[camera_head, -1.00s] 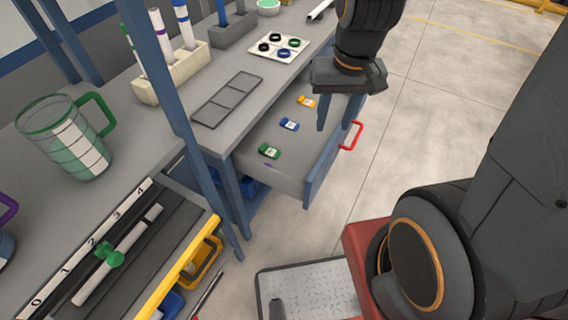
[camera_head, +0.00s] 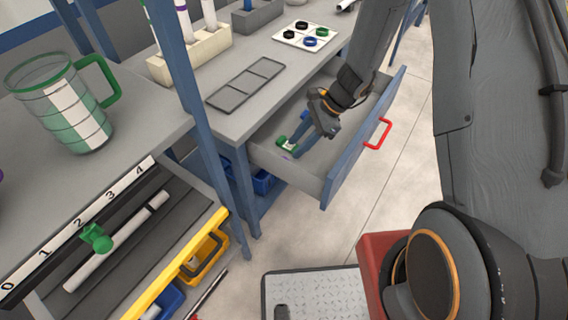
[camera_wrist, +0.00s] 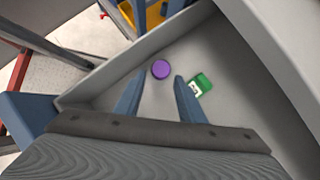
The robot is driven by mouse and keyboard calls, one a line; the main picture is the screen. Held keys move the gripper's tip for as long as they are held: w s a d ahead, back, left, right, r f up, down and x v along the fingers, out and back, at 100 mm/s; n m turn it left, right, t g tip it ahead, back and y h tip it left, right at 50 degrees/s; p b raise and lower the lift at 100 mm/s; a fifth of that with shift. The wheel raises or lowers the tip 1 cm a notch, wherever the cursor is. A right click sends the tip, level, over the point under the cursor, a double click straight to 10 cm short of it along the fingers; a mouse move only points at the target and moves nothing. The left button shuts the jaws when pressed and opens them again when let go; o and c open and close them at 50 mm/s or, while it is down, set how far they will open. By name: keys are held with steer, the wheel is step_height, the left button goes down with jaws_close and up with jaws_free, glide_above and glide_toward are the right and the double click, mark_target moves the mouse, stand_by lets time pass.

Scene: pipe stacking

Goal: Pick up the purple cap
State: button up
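The purple cap (camera_wrist: 161,69) lies on the floor of the open drawer (camera_head: 342,165), near its corner. In the head view only a small purple patch of the cap (camera_head: 286,156) shows. My gripper (camera_wrist: 160,77) is open and empty, reaching down into the drawer. In the wrist view the cap appears between its two fingertips, slightly beyond them; I cannot tell the exact height gap. In the head view my gripper (camera_head: 297,142) is beside the green piece.
A green piece with a white label (camera_wrist: 201,85) lies close to the right fingertip. The drawer's walls stand close around my gripper. A red handle (camera_head: 378,134) is on the drawer front. A dark grid tray (camera_head: 245,84) lies on the bench above.

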mark_target(286, 158)
steer(key=shift+p+x, duration=0.8)
steer(key=shift+x, duration=2.9)
steer(key=shift+d+f, duration=0.1)
steer(key=shift+d, duration=0.05)
steer(key=shift+c, duration=0.4)
steer(key=c, duration=0.6)
